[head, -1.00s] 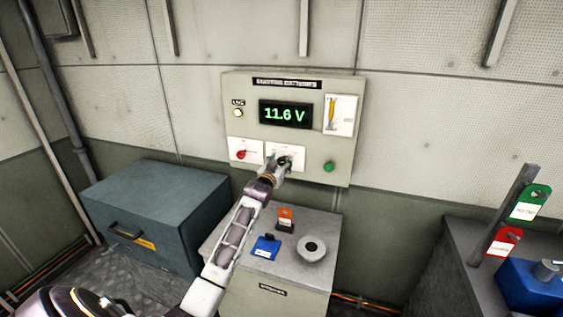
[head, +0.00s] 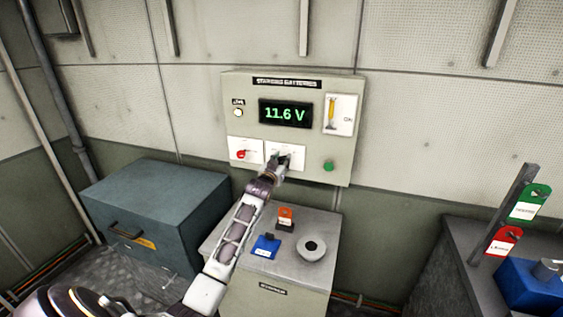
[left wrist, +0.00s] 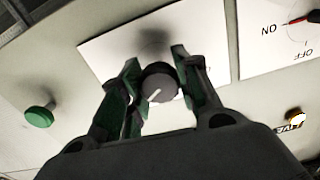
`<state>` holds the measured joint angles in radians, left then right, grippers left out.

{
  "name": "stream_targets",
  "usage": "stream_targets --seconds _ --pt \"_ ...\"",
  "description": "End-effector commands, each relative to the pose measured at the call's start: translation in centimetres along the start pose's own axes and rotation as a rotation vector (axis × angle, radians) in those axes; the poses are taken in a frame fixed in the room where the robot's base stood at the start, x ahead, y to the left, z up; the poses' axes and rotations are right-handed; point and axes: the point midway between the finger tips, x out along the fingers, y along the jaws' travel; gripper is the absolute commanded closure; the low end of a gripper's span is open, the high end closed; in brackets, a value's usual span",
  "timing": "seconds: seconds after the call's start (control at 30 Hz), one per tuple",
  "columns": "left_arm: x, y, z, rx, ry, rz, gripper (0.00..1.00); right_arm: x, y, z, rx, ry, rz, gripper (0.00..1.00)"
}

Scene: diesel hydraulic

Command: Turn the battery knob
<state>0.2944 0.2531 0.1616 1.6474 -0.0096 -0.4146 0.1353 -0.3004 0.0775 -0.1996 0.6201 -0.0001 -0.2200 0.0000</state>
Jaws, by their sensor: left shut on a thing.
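The black round battery knob (left wrist: 160,82) with a white pointer line sits on a white plate (left wrist: 105,48) of the panel. My left gripper (left wrist: 158,78) has a finger on each side of the knob and is shut on it in the left wrist view. In the head view my left gripper (head: 281,160) reaches the lower middle of the starting-batteries panel (head: 312,90) and hides most of the knob. The display (head: 285,113) reads 11.6 V. My right gripper is not in view.
On the panel, a red switch (head: 241,154) is left of the knob, a green button (head: 328,166) right, and a lever (head: 331,110) above right. A grey cabinet (head: 325,225) below carries a blue item (head: 264,248), an orange-topped item (head: 285,215) and a grey round piece (head: 311,246).

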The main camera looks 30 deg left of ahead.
Motion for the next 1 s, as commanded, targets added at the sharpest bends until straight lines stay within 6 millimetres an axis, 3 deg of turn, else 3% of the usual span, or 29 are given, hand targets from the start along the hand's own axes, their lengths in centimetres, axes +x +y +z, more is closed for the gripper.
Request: stream_targets --seconds 0.47,1.0 --pt "0.0 0.0 -0.1 -0.133 -0.001 0.0 0.92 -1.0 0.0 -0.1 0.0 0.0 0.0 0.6" --pt "0.0 -0.1 -0.1 -0.597 -0.002 -0.001 0.92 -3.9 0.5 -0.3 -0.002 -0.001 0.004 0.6"
